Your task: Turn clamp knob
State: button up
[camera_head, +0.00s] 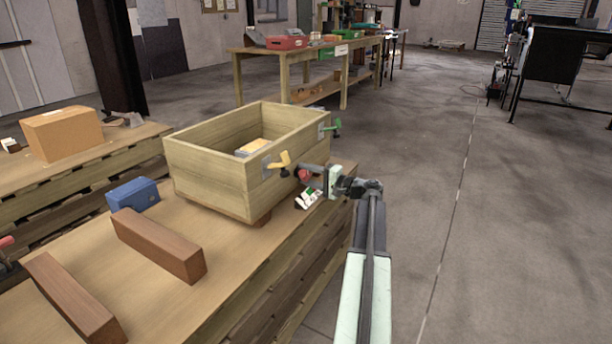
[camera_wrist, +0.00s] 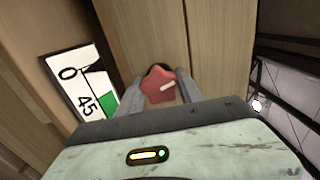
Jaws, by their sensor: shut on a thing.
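The red star-shaped clamp knob (camera_wrist: 158,86) sits between the two fingers of my gripper (camera_wrist: 160,92) in the wrist view. My gripper is shut on it. A white dial card (camera_wrist: 80,84) with "0", "45" and a green patch stands left of the knob in the wrist view; the card also shows below the knob in the head view (camera_head: 309,197).
A blue box (camera_head: 139,195) and two brown beams (camera_head: 158,245) lie on the pallet top. A cardboard box (camera_head: 62,134) is behind. Floor to the right is clear.

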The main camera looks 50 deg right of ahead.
jog(key=shift+m, duration=0.4)
jog(key=o, duration=1.4)
jog(key=v, duration=0.7)
jog(key=shift+s, duration=0.4)
